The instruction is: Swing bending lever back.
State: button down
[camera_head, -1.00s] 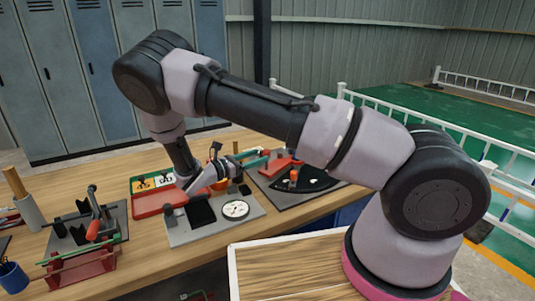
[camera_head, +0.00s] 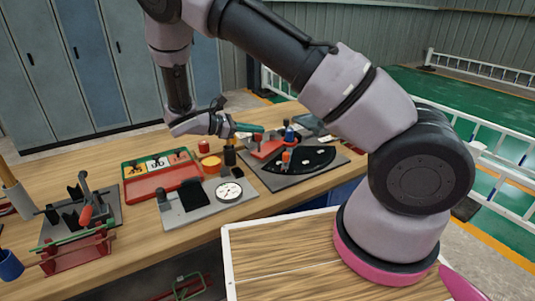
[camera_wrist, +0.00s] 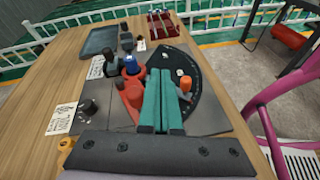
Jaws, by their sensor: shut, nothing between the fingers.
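The bending station is a grey plate (camera_head: 300,182) on the bench with a black fan-shaped plate (camera_head: 316,160). On it are a red part (camera_head: 268,149), an upright orange-red knob (camera_head: 286,157) and a blue-topped post (camera_head: 289,134). In the wrist view the red part (camera_wrist: 130,94) lies left of my fingers, and the orange knob (camera_wrist: 186,84) just right of them. My gripper (camera_head: 260,129) is shut and empty, its teal fingers pointing right over the station. The fingers (camera_wrist: 160,73) hide part of the plate, so I cannot trace the full bending lever or tell whether they touch it.
Left of the station are a gauge plate with a round dial (camera_head: 229,191) and a red-green tray (camera_head: 163,178). A red bending jig (camera_head: 76,248) stands farther left. A grey tray (camera_wrist: 98,42) and a dark red box (camera_wrist: 160,25) lie beyond the station.

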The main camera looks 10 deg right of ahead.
jog(key=s+d+r+m+y, duration=0.4)
jog(key=s+r+m+y, duration=0.15)
jog(key=r, duration=0.25)
jog(key=s+d+r+m+y, duration=0.4)
jog(key=r+m, duration=0.2)
jog(key=r, duration=0.2)
jog(key=s+d+r+m+y, duration=0.4)
jog(key=s+r+m+y, duration=0.1)
jog(key=r, duration=0.3)
jog(key=w+d+r+t+h, duration=0.3)
jog(key=w+d+r+t, duration=0.15)
jog(key=w+d, duration=0.3)
jog(key=w+f+n+t+y, duration=0.2)
jog(key=w+f+n+y, duration=0.2)
jog(key=w+f+n, duration=0.85)
jog(key=s+a+f+n+g+y, duration=0.2)
jog(key=a+f+n, duration=0.1)
jog(key=f, duration=0.5)
jog(key=s+a+f+n+g+y, duration=0.1)
jog(key=a+f+n+g+y, duration=0.1)
jog(key=a+f, duration=0.4)
jog(key=s+a+f+n+g+y, duration=0.2)
jog(key=a+f+n+g, duration=0.2)
jog(key=f, duration=0.8)
jog(key=shift+s+a+f+n, duration=0.1)
jog(key=shift+s+a+n, duration=0.15)
jog(key=shift+n, duration=0.25)
jog(key=shift+s+a+f+n, duration=0.1)
jog(key=shift+a+n, duration=0.2)
jog(key=shift+n, duration=0.2)
